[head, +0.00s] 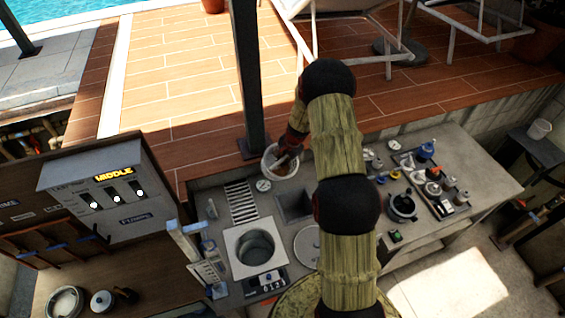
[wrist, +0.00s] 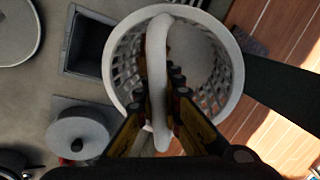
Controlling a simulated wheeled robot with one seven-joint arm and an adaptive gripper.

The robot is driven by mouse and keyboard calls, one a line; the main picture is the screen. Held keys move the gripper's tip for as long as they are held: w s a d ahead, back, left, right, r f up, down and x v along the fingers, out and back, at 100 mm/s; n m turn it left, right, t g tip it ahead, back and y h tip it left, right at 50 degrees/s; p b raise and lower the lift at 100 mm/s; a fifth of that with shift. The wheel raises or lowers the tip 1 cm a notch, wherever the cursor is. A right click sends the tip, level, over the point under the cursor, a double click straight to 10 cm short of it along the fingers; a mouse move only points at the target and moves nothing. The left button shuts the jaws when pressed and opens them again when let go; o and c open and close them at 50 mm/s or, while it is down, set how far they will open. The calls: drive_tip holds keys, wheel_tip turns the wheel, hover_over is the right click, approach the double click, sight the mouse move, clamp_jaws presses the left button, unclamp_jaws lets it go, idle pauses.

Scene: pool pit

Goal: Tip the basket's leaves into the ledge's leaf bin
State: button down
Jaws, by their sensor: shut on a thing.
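The white lattice basket (wrist: 108,65) shows close up in the wrist view, with its thick pale handle (wrist: 156,50) arching over the opening. My gripper (wrist: 160,95) is shut on that handle. In the head view the basket (head: 270,165) is at the deck-side edge of the grey ledge (head: 340,200), beside the dark post, with my gripper (head: 292,150) at it. Brown shows inside it there; I cannot tell whether it is leaves. In the wrist view I see grey inside and no clear leaves. A square open recess (wrist: 85,42), possibly the leaf bin, lies beside the basket.
A dark post (head: 247,80) stands right beside the basket. The ledge holds a slotted grate (head: 241,200), a round well (head: 256,248), a round lid (head: 307,243) and several pump fittings (head: 425,180). A grey knobbed lid (wrist: 78,138) lies near the recess. Tiled deck (head: 180,80) lies beyond.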

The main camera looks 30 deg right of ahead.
drive_tip(key=shift+s+d+r+t+p, duration=0.2)
drive_tip(key=shift+r+t+p, duration=0.1)
drive_tip(key=shift+t, duration=0.1)
drive_tip(key=shift+r, duration=0.1)
drive_tip(key=t+b, duration=0.1)
drive_tip(key=b, duration=0.1)
drive_tip(key=shift+s+b, duration=0.1)
drive_tip(key=shift+b, duration=0.3)
drive_tip(key=shift+t+b, duration=0.3)
drive_tip(key=shift+b, duration=0.15)
drive_tip(key=t+b, duration=0.1)
drive_tip(key=b, duration=0.7)
drive_tip(key=shift+s+r+t+y, duration=0.2)
drive_tip(key=shift+r+t+y, duration=0.15)
drive_tip(key=shift+t+y, duration=0.05)
drive_tip(key=s+t+b, duration=0.1)
drive_tip(key=b, duration=0.5)
drive_tip(key=shift+d+t, duration=0.15)
drive_tip(key=shift+t, duration=0.15)
